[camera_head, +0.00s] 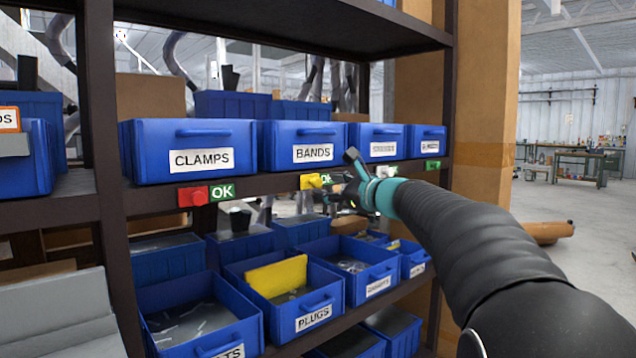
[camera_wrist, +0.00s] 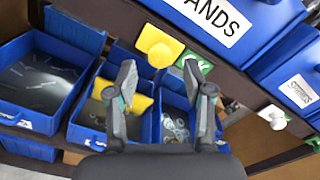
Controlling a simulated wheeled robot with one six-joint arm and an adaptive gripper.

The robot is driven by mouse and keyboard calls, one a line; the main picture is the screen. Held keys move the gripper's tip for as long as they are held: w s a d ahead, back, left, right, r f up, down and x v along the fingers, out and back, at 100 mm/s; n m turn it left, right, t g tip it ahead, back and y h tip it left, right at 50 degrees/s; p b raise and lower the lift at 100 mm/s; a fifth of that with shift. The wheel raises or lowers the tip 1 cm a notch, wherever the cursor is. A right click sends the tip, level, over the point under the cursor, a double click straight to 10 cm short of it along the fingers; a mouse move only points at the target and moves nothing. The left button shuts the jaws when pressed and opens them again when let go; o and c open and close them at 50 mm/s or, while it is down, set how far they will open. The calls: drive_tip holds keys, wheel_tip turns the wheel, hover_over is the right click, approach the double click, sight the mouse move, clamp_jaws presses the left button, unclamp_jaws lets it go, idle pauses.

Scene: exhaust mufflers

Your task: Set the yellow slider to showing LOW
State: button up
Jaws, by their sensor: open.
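The yellow slider (camera_head: 308,182) sits on the dark shelf edge below the BANDS bin, with a green label part (camera_head: 326,180) reading OK to its right, partly hidden by my gripper. In the wrist view the yellow slider (camera_wrist: 155,45) has a round knob, and green shows on its right. My gripper (camera_head: 350,178) is open and empty at the shelf edge, just right of the slider. In the wrist view my gripper (camera_wrist: 160,82) has its fingers spread, with the knob beyond and between the tips, seemingly apart from them.
A red slider (camera_head: 193,196) with a green OK label is under the CLAMPS bin (camera_head: 190,150). The BANDS bin (camera_head: 290,134) is directly above the yellow slider. Open blue bins, including PLUGS (camera_head: 315,318) with a yellow divider (camera_head: 277,276), stand on the shelf below.

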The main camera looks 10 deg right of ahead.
sight(320, 184)
drive_tip(key=shift+x, duration=2.15)
clamp_jaws()
